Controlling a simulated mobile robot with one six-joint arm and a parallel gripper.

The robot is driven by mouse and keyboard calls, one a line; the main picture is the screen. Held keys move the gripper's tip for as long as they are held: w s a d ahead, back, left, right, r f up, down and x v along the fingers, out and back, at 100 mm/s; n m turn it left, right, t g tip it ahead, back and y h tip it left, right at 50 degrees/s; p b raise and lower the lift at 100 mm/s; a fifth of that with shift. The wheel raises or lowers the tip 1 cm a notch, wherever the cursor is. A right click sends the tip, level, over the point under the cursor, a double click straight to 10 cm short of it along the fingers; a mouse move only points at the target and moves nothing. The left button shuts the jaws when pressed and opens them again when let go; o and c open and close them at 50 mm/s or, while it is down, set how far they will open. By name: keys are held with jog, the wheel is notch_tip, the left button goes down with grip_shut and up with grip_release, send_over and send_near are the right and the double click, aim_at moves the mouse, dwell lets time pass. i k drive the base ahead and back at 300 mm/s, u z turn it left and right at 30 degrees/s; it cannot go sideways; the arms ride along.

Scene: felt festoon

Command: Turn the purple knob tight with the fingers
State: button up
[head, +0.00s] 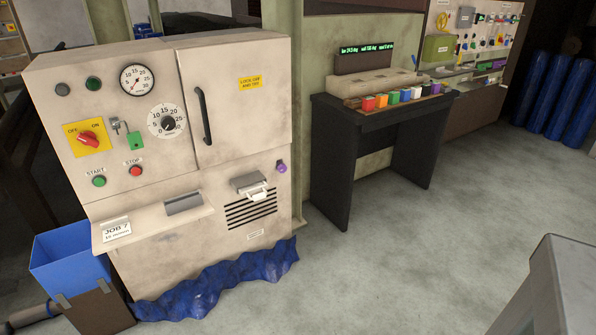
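A small purple knob (281,166) sticks out from the lower right part of the front of a cream machine cabinet (235,60). It sits to the right of a grey handle (250,183) and below the cabinet door. It is too small to tell whether it is loose or tight. My gripper is not in view, and nothing touches the knob.
A shelf (150,222) juts from the cabinet's front at left. A crumpled blue cloth (215,285) lies along its foot, beside a blue bin (70,260). A dark table (345,140) with coloured blocks stands at right. The floor (390,250) in front is clear.

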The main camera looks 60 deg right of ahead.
aim_at(282, 169)
jog(key=z, duration=0.9)
jog(key=i, duration=0.5)
jog(key=u, duration=0.15)
